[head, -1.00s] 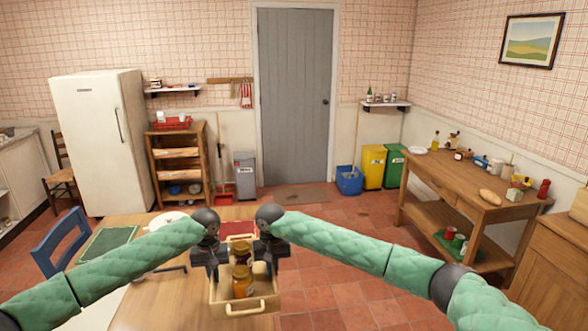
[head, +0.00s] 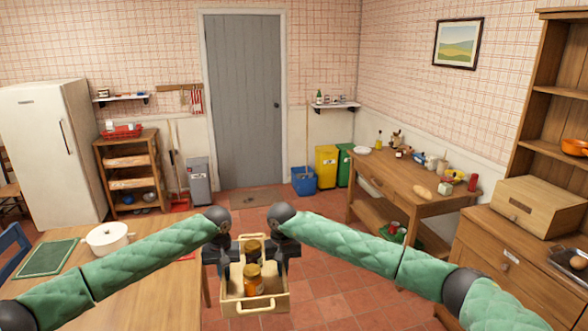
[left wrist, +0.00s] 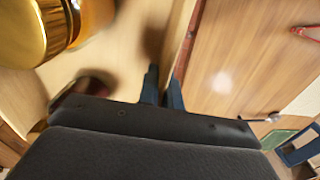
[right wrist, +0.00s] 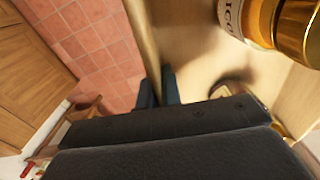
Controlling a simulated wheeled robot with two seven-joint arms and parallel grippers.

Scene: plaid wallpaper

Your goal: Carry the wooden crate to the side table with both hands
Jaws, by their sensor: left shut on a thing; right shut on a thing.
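The wooden crate (head: 235,307) is held level in front of me, just right of the dining table's edge. It holds jars with amber contents (head: 252,280); one shows in the left wrist view (left wrist: 85,20) and a labelled one in the right wrist view (right wrist: 285,25). My left gripper (head: 226,260) is shut on the crate's left wall (left wrist: 187,45). My right gripper (head: 284,262) is shut on its right wall (right wrist: 143,35). A wooden side table (head: 398,190) with a lower shelf stands against the right wall, its top holding bread, bottles and jars.
The dining table (head: 150,290) is at lower left, with a green mat (head: 48,257) and a white round item (head: 107,236). Red tiled floor (head: 320,265) is open ahead. A wooden cabinet (head: 500,290) with a bread box (head: 540,205) is at the right. Bins (head: 327,165) stand by the door.

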